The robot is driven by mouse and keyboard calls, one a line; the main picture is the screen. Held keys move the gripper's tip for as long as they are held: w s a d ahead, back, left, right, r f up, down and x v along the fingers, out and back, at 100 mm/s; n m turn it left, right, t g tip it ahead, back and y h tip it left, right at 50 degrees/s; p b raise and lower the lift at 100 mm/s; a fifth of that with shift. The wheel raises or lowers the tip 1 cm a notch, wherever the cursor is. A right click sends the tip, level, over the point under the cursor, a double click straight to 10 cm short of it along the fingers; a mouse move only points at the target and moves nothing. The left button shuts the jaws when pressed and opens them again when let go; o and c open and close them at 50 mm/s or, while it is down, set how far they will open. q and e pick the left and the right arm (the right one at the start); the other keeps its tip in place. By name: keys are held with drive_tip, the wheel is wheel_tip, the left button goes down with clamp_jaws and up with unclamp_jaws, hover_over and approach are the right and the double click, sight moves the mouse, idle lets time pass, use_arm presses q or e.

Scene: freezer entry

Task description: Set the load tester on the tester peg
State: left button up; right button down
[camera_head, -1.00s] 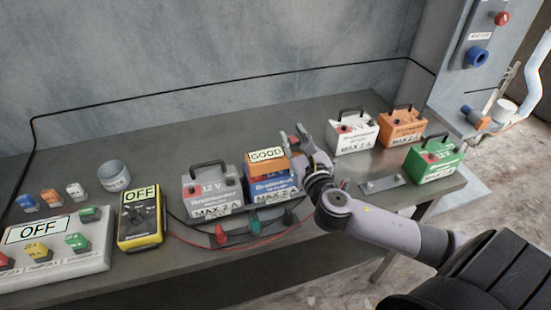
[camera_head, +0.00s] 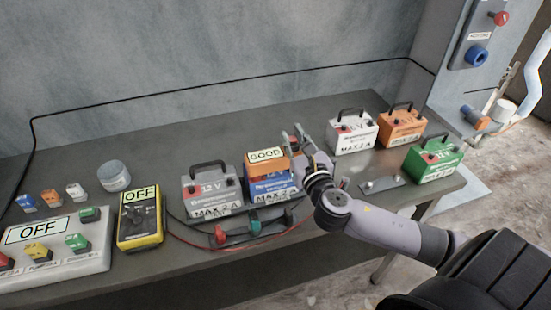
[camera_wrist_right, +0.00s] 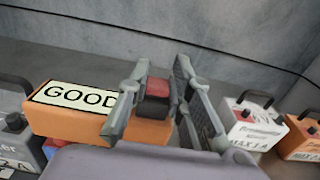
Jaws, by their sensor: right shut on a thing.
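The load tester (camera_head: 267,166) is an orange box with a lit "GOOD" display, sitting over a blue battery (camera_head: 271,187). In the wrist view the tester (camera_wrist_right: 70,120) shows at the left, and its dark and red part (camera_wrist_right: 156,97) is between my fingers. My right gripper (camera_head: 293,142) is shut on the tester at its right end; the wrist view also shows the gripper (camera_wrist_right: 165,95). I cannot make out for sure which thing is the tester peg. My left gripper is not in view.
A grey battery (camera_head: 211,187) stands left of the blue one. White (camera_head: 352,133), orange (camera_head: 402,127) and green (camera_head: 433,160) batteries stand to the right, by a small plate with studs (camera_head: 384,186). Red and green clamps (camera_head: 222,233) lie in front. A yellow meter (camera_head: 140,222) is further left.

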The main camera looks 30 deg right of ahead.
drive_tip(key=shift+r, duration=0.2)
wheel_tip(320, 180, up, 24)
drive_tip(key=p, duration=0.6)
idle(0.9)
